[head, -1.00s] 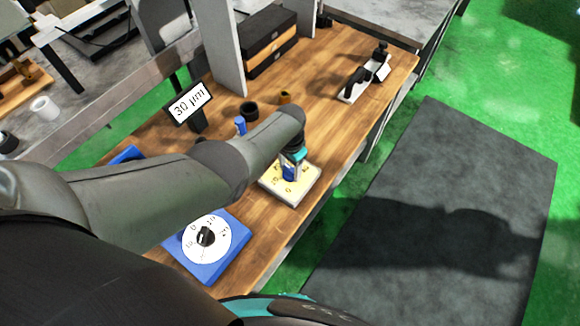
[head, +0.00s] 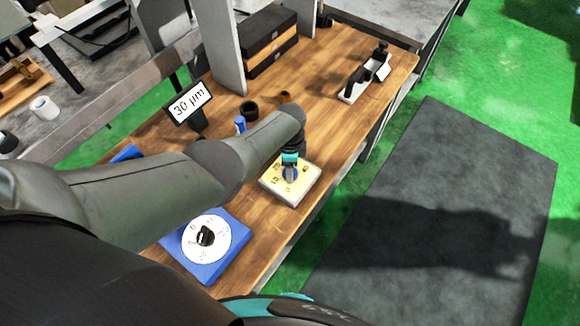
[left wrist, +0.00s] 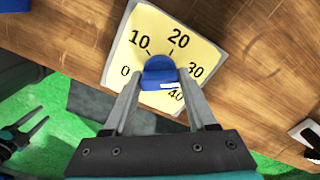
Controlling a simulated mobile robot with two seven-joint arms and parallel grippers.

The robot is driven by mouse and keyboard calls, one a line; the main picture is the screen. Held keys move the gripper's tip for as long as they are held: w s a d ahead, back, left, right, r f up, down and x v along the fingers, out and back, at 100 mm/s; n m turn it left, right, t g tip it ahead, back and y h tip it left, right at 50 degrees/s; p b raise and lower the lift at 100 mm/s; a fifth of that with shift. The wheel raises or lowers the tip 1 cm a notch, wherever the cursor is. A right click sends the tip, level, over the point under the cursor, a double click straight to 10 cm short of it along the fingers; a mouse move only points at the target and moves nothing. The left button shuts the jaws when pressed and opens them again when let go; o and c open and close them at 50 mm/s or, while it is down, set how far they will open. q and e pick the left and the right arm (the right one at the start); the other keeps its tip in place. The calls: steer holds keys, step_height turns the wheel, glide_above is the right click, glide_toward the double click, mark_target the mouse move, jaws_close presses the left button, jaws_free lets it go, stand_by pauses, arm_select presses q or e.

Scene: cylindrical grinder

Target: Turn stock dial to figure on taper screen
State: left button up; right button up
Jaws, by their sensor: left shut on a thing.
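The taper screen (head: 189,103) reads "30 µm" on a dark stand. The stock dial is a pale yellow plate (head: 303,188) with figures around a blue knob (head: 290,174). In the left wrist view, the plate (left wrist: 205,52) shows 0, 10, 20, 30 and 40. My left gripper (left wrist: 160,82) is shut on the blue knob (left wrist: 158,66), one finger on each side. A white mark shows on the knob's near right side, close to the 40; its exact pointing is unclear. My right gripper (left wrist: 40,113) shows at the lower left, its fingers apart and empty.
A blue base with a white dial (head: 222,238) and black knob stands at the bench's near end. A small blue part (head: 240,125) and dark ring (head: 249,110) lie behind my arm.

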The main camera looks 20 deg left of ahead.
arm_select(q)
steer(key=shift+s+a+f+m, duration=0.1)
steer(key=shift+m, duration=0.3)
steer(key=o, duration=1.3)
steer(key=shift+r+p, duration=0.55)
steer(key=shift+r, duration=0.2)
steer(key=shift+r+p, duration=2.15)
steer(key=shift+r, duration=4.8)
